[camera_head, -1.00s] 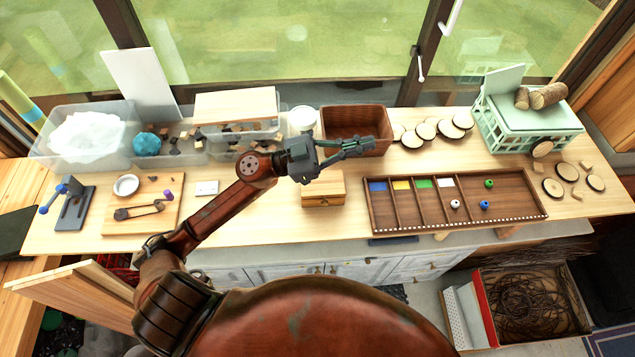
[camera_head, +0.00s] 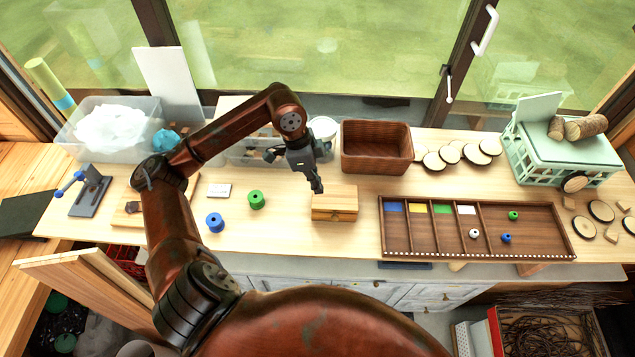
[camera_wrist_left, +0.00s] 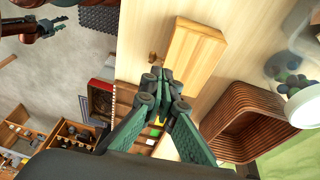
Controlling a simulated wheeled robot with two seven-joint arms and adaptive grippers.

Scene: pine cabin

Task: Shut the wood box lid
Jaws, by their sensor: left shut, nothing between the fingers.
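The wood box (camera_head: 335,205) is a small pale wooden box with a small knob on its front, at the middle of the table. Its lid looks flat and down on it. The box (camera_wrist_left: 187,58) also shows in the left wrist view, with its flat top and knob in sight. My left gripper (camera_head: 318,187) is shut and empty, pointing down at the box's back left corner. In the left wrist view its fingertips (camera_wrist_left: 166,78) are together in front of the box. Whether they touch it I cannot tell.
A brown wooden crate (camera_head: 376,165) stands behind the box, and a divided tray (camera_head: 540,228) lies to its right. The table's front edge is close in front.

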